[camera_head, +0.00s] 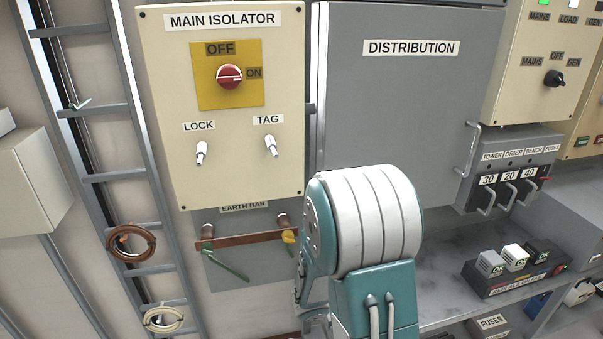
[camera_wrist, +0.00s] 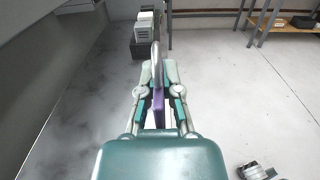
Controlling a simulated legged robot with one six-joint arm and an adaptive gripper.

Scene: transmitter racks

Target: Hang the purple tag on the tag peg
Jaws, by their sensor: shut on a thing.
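The tag peg (camera_head: 271,146) is a pale peg under the TAG label on the cream main isolator panel (camera_head: 230,175), right of the lock peg (camera_head: 201,153). Both pegs look bare. In the wrist view my gripper (camera_wrist: 158,77) is shut on the purple tag (camera_wrist: 158,101), which shows edge-on as a thin strip between the fingers. A grey loop-like piece rises beyond the fingertips; I cannot tell whether it belongs to the tag. In the head view my arm is below and right of the panel and hides the gripper and tag.
The red isolator knob (camera_head: 229,76) sits above the pegs. The earth bar (camera_head: 245,241) with a green lead is below the panel. The grey distribution cabinet (camera_head: 400,110) is to the right, above a bench with fuse blocks (camera_head: 515,263). A cable ladder (camera_head: 110,150) stands left.

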